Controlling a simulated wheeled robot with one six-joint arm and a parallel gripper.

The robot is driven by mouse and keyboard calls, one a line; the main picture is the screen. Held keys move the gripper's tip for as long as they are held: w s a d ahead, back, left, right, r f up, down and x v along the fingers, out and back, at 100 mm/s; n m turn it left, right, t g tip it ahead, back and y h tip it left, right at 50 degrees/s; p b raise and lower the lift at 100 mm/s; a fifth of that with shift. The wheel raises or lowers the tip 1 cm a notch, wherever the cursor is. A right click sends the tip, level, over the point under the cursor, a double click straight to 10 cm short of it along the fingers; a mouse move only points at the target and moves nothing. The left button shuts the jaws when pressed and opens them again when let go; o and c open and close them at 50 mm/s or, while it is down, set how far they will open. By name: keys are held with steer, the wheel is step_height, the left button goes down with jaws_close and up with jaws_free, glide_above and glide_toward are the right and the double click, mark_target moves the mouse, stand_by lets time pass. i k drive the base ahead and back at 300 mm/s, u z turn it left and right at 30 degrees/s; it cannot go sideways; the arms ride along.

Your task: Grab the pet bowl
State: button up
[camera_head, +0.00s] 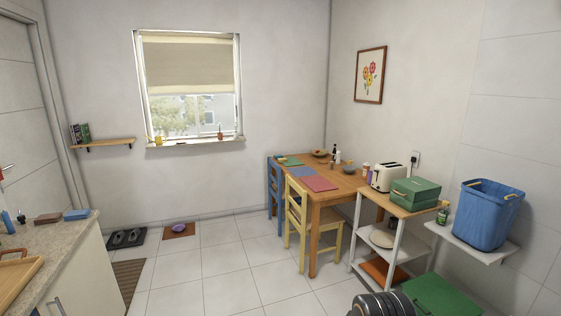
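A small purple bowl (179,228), which looks like the pet bowl, sits on a brown mat (190,232) on the tiled floor, near the back wall below the window. It is far from me and small in the view, so its contents are hard to make out. My gripper is not in view, so I cannot see whether it is open or shut.
A shoe tray (113,239) lies left of the mat. A wooden table (340,186) with a yellow chair (304,225) and a blue chair (274,188) stands right. A counter (48,247) is at left. The central floor is clear.

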mark_target(178, 227)
steer(key=u, duration=0.1)
steer(key=i, duration=2.05)
steer(key=u, duration=0.4)
steer(key=i, duration=2.25)
steer(key=u, duration=1.05)
steer(key=i, duration=2.35)
steer(key=u, duration=0.75)
steer(key=i, duration=0.6)
steer(key=u, duration=0.15)
